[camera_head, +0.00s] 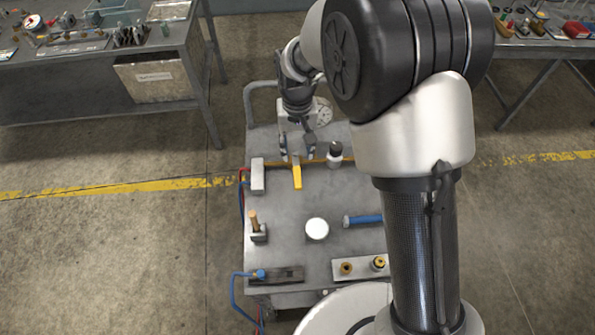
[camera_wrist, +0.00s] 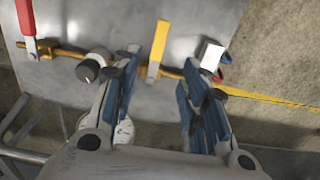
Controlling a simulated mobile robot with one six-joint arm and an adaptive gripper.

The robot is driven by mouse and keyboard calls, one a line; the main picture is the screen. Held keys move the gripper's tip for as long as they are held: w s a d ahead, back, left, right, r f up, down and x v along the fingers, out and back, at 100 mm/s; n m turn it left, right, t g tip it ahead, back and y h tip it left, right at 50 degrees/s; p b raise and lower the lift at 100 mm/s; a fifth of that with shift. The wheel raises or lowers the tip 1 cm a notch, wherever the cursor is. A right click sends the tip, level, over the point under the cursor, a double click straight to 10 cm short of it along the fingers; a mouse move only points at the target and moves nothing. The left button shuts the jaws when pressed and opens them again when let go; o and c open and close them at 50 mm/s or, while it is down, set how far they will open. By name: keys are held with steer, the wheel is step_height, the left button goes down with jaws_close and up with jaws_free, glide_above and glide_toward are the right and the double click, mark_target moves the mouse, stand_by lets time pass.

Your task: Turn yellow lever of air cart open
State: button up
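The air cart (camera_head: 283,205) stands in front of me with a grey metal top. Its yellow lever (camera_head: 297,177) sits on a brass pipe near the cart's far edge, with its handle pointing toward me, across the pipe. The lever also shows upright at the top middle of the wrist view (camera_wrist: 158,42). My gripper (camera_head: 297,150) is just beyond the lever in the head view. In the wrist view my gripper (camera_wrist: 160,72) has its two fingers wide apart, one on each side of the lever's line, with nothing held between them.
A black knob (camera_wrist: 88,70) and a red lever (camera_wrist: 27,18) sit along the pipe. A white block (camera_head: 257,175) is left of the yellow lever. A gauge (camera_head: 324,113) is behind. A white round piece (camera_head: 317,229) and a blue-handled tool (camera_head: 364,220) lie nearer.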

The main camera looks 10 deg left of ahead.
mark_target(297, 177)
step_height(297, 177, down, 14)
steer(key=b, duration=0.3)
jaws_close()
stand_by(0.5)
